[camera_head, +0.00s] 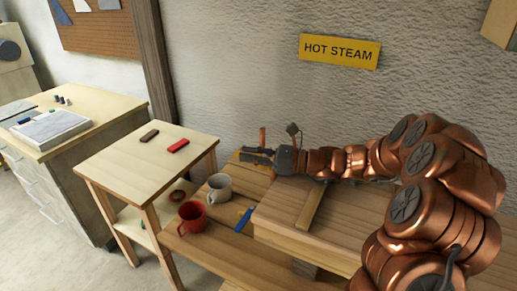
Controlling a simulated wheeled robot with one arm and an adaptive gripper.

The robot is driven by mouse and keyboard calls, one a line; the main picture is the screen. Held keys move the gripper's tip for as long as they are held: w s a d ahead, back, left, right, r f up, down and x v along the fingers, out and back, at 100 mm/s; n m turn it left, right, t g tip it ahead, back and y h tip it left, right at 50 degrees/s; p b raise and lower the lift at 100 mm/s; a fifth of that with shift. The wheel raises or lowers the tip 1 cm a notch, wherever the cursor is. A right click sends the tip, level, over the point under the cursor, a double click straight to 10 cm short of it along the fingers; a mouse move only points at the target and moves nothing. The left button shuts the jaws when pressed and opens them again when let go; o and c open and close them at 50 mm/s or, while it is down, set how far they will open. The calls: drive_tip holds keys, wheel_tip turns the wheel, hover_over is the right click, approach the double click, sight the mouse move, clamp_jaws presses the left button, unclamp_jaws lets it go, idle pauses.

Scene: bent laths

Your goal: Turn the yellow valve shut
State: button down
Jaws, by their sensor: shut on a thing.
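My gripper (257,157) points left, low against the rough wall, at the back end of the wooden bench. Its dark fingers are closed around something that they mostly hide. A small yellow patch (235,157) shows at the fingertips and seems to be part of the yellow valve; its handle angle cannot be made out. A short orange-brown upright piece (262,137) stands just behind the fingers, perhaps a pipe.
A yellow "HOT STEAM" sign (340,50) hangs above. On the bench are a grey mug (219,188), a red mug (192,217) and a blue item (243,220). A small table (145,165) holds a red and a brown block. A raised wooden platform (285,205) lies below my arm.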

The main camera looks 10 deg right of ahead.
drive_tip(key=c, duration=1.1)
unclamp_jaws()
drive_tip(key=v, duration=1.2)
drive_tip(key=shift+s, duration=0.1)
